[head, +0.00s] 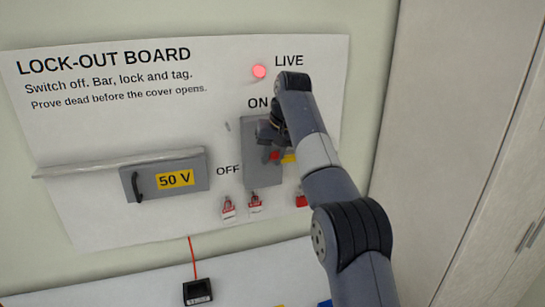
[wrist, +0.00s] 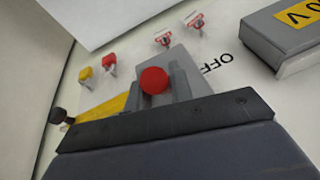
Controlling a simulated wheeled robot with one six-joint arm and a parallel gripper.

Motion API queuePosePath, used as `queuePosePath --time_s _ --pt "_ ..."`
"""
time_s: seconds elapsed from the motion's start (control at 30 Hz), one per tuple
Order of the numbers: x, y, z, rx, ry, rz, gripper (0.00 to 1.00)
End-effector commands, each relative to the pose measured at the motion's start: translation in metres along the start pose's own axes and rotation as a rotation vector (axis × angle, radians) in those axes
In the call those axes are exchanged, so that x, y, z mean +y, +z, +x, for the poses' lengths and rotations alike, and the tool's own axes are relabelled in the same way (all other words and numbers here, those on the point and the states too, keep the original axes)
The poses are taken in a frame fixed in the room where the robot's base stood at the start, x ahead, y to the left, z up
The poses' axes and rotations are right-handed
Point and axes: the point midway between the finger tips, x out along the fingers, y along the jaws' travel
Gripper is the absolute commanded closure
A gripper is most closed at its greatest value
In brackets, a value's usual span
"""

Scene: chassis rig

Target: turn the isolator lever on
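The grey isolator box (head: 254,180) is on the board between the ON and OFF labels, partly hidden by my arm. A red knob (head: 275,156), seemingly the lever's end, shows beside my gripper (head: 268,140) at the box's middle height. In the wrist view the red knob (wrist: 153,80) sits between two grey finger-like parts of my gripper (wrist: 157,92). I cannot tell whether they touch it. A yellow bar (wrist: 110,107) with a black ball end (wrist: 58,115) lies to the left; its yellow part also shows in the head view (head: 290,158).
The red lamp (head: 259,71) by LIVE is lit. A black device (head: 198,291) on a red lead is below. A pale cabinet (head: 460,150) stands right.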

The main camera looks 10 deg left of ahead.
Motion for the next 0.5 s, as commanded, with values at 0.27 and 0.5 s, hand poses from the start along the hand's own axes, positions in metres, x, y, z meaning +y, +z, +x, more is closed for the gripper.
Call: queuePosePath --time_s 0.27,0.5 --pt "0.0001 0.0004 0.0006 -0.002 0.0 0.0 0.57" --pt "0.0001 0.0005 0.0003 -0.003 0.0 0.0 0.57"
